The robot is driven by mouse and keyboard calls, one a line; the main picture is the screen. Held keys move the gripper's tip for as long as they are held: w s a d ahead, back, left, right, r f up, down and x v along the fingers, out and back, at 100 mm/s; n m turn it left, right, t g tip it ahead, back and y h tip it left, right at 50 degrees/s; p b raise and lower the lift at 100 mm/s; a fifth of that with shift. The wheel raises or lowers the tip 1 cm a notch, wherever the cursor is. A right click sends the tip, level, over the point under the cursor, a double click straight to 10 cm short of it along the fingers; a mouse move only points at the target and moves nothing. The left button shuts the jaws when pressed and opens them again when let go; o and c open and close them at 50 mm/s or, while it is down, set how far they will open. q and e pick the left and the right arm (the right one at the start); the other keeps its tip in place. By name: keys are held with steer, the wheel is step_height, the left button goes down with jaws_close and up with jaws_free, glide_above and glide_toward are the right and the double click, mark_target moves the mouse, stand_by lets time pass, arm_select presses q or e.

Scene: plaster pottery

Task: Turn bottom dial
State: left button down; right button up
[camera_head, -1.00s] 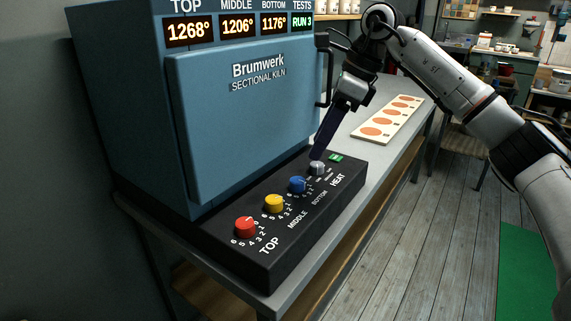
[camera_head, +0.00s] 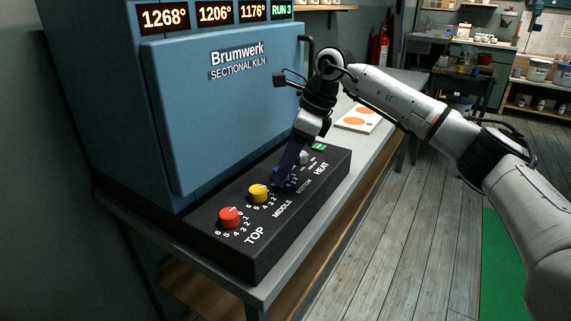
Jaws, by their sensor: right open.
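The blue bottom dial (camera_head: 279,174) sits on the black control panel (camera_head: 262,241) in front of the blue kiln. It is largely hidden behind my right gripper (camera_head: 280,182), whose fingers point down onto it. The gripper is open, but I cannot tell whether its fingers touch the dial. The yellow middle dial (camera_head: 258,193) and the red top dial (camera_head: 229,217) stand to the left. The grey heat knob (camera_head: 304,157) is just to the right. My left gripper is not in view.
The kiln door (camera_head: 233,115) rises behind the panel. Its displays read 1268°, 1206°, 1176° and RUN 3. The grey bench (camera_head: 339,197) has a card with orange discs (camera_head: 347,122) farther back. Open floor lies to the right.

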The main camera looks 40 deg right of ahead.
steer(key=c, duration=1)
